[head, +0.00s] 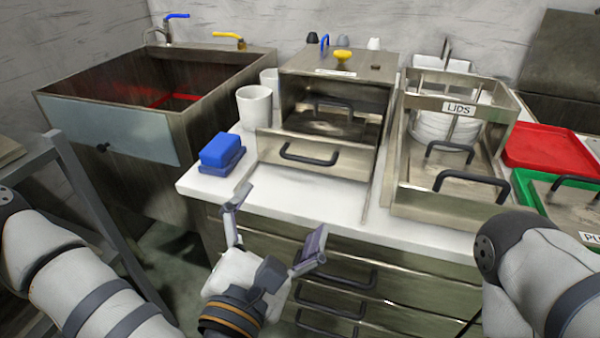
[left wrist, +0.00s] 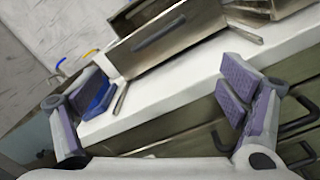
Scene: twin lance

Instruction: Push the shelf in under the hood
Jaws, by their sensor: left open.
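The hood is a metal box (head: 365,97) with an open front and a yellow knob on top, on the white counter. The shelf (head: 345,163) sticks out of it toward me, its metal front panel bearing a black bar handle. A second black handle shows further in, inside the hood. The shelf's front panel also shows in the left wrist view (left wrist: 125,60). My left gripper (head: 272,226) is open and empty, in front of the counter edge and below the shelf front, apart from it. My right arm shows at the right, but its gripper is out of view.
A blue block (head: 221,150) and white cups (head: 254,106) stand left of the shelf. A metal rack labelled LIDS (head: 440,195) stands close on its right, with red (head: 545,150) and green trays beyond. Drawers with black handles (head: 330,297) lie below the counter. A sink is at left.

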